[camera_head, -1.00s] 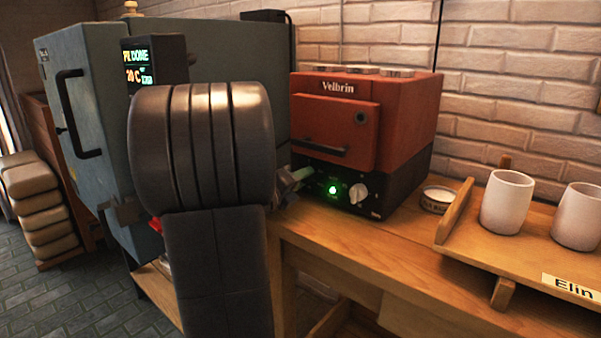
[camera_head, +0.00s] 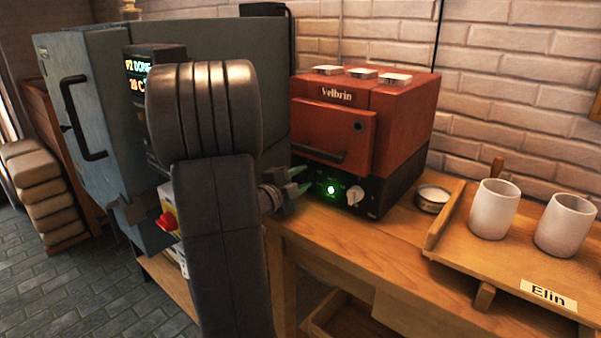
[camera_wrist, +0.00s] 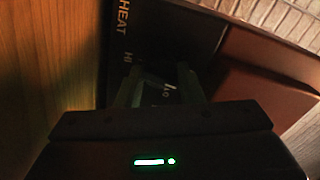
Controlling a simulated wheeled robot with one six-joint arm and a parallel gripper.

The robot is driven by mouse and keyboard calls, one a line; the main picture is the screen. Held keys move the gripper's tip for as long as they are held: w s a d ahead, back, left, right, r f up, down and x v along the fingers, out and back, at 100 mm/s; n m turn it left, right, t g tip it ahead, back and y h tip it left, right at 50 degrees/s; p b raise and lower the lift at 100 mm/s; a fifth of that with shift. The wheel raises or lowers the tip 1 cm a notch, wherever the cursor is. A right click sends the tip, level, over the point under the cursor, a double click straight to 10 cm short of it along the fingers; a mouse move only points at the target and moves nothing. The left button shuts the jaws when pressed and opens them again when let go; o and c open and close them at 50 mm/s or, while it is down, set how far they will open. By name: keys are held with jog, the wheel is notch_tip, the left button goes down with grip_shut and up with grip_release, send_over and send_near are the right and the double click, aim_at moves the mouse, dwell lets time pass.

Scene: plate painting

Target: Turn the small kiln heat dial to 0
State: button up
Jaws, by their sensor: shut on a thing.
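The small kiln (camera_head: 405,110) is the red "Velbrin" box with a black lower panel on the wooden bench. Its panel has a lit green light (camera_head: 331,190) and a pale knob (camera_head: 355,196) to the right. My gripper (camera_head: 302,181) is at the panel's left end, its two green-tinted fingers one above the other. In the wrist view the fingers are shut around the dark heat dial (camera_wrist: 155,89), beside the words HEAT and HI and small marks resembling LO. The dial is mostly in shadow, and I cannot read its setting.
A small round tin (camera_head: 432,198) and a wooden tray (camera_head: 500,268) with white cups are to the right. Bare bench lies before the small kiln.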

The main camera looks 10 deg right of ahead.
jog(key=shift+n+p, duration=0.55)
jog(key=shift+n, duration=0.45)
jog(key=shift+f, duration=0.1)
jog(key=o, duration=1)
jog(key=shift+c, duration=0.2)
jog(key=v, duration=1.4)
jog(key=shift+w+d, duration=0.15)
jog(key=x, duration=1.3)
jog(key=shift+w+d, duration=0.2)
jog(key=shift+d, duration=0.05)
